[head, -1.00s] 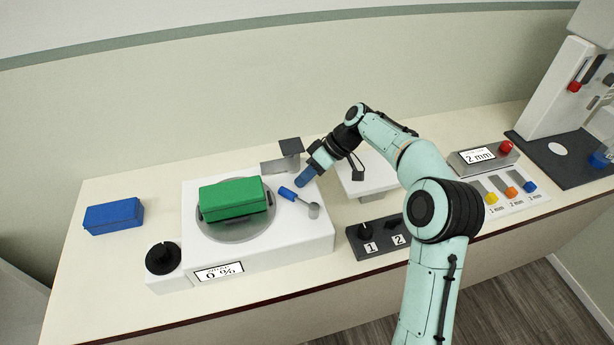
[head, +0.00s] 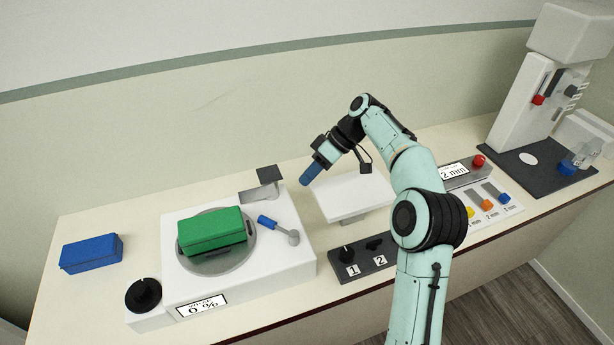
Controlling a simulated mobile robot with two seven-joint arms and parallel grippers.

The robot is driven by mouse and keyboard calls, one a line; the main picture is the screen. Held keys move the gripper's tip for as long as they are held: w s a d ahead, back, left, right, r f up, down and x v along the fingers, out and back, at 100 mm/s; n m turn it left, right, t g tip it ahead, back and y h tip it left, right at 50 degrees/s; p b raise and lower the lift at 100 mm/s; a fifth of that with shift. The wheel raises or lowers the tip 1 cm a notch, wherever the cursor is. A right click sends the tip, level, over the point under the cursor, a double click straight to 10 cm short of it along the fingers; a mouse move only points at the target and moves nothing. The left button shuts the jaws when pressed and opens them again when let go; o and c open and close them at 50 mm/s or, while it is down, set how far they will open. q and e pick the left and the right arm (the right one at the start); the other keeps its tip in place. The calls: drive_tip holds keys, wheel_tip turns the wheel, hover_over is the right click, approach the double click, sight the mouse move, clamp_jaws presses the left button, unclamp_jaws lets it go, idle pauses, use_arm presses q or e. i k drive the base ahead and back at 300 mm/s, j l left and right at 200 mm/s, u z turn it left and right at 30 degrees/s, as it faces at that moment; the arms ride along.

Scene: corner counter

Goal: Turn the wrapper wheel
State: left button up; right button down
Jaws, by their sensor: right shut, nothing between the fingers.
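The wrapper is a white box (head: 285,262) with a round grey turntable, the wheel (head: 243,262), on its top. A green block (head: 212,229) lies on the wheel. A small lever with a blue handle (head: 267,222) sits at the right of the wheel. A black knob (head: 143,294) and a display (head: 202,306) reading 0 % are at the front. My right gripper (head: 306,182) is shut and empty, with blue fingers, above and behind the lever and apart from it. My left gripper is out of view.
A blue block (head: 91,253) lies left of the wrapper. A grey bracket (head: 264,184) stands behind the wheel. A white platform (head: 350,196) and a dark panel with knobs 1 and 2 (head: 362,264) are to the right. A tall white machine (head: 520,105) stands at far right.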

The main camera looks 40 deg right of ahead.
sight(145, 294)
drive_tip(key=k, duration=1)
